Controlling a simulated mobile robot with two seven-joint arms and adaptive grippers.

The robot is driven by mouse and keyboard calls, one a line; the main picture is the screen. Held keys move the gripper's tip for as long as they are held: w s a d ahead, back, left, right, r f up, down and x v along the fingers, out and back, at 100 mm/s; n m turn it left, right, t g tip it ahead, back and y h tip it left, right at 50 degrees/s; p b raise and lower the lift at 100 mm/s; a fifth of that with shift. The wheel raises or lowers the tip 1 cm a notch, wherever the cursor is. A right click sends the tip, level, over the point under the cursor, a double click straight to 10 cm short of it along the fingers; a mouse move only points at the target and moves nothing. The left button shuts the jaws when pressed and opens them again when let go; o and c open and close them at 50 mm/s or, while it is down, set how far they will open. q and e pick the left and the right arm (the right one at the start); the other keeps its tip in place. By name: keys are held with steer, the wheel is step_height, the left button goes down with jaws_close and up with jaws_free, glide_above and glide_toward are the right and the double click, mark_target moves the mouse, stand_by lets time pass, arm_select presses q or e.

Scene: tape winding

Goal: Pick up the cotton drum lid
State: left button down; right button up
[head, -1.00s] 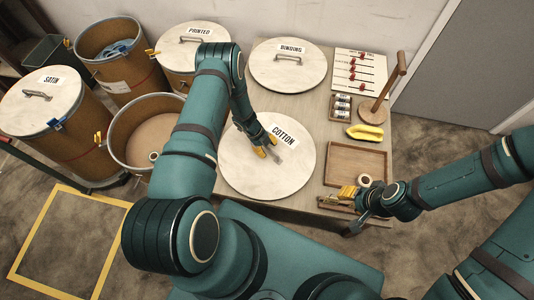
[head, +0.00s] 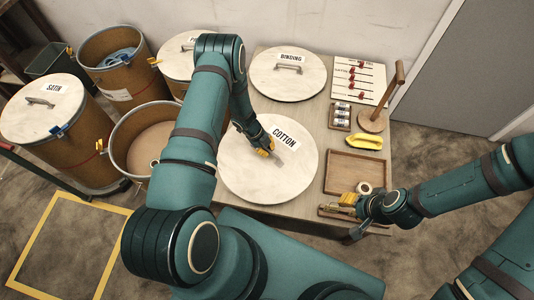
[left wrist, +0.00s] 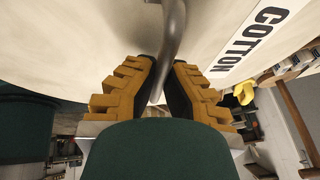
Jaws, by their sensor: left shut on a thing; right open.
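The cotton drum lid (head: 250,185) is a round, pale disc with a "COTTON" label, lying on the wooden table. My left gripper (head: 268,150) is over its middle, shut on the lid's handle. In the left wrist view the grey curved handle (left wrist: 171,45) runs between the yellow fingers of my left gripper (left wrist: 160,88), beside the label. My left gripper hides most of the handle in the head view. My right gripper (head: 350,200) is open at the table's right front, near a small tape roll.
An open, nearly empty drum (head: 148,140) stands left of the table, with lidded satin (head: 45,105) and printed drums near it. A wooden tray (head: 355,172), yellow tape dispenser (head: 365,138) and wooden post stand right. A yellow floor square (head: 40,230) is clear.

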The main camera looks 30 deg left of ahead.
arm_select(q)
step_height(320, 180, up, 13)
steer(key=p, duration=0.2)
steer(key=shift+a+f, duration=0.1)
stand_by(0.9)
